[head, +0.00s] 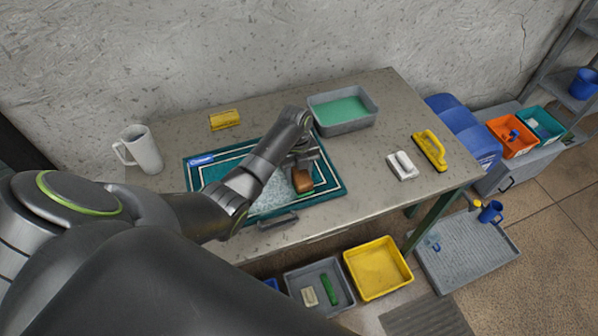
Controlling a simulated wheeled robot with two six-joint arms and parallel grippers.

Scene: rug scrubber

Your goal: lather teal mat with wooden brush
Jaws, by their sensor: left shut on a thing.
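The teal mat (330,186) with white border lines lies flat on the grey table. A pale, foamy-looking patch (268,200) covers part of its middle. My left gripper (302,170) is over the right part of the mat, shut on the wooden brush (303,182). The brush is brown and sits low at the mat; whether its bristles touch the mat I cannot tell. My left arm hides much of the mat's middle. My right gripper is not in view.
A grey basin (344,124) of green liquid stands behind the mat. A white pitcher (142,150) is at left, a yellow block (224,119) at the back. A white brush (402,166) and a yellow-handled brush (430,150) lie at right. Trays, including a yellow one (378,268), sit below the table's front.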

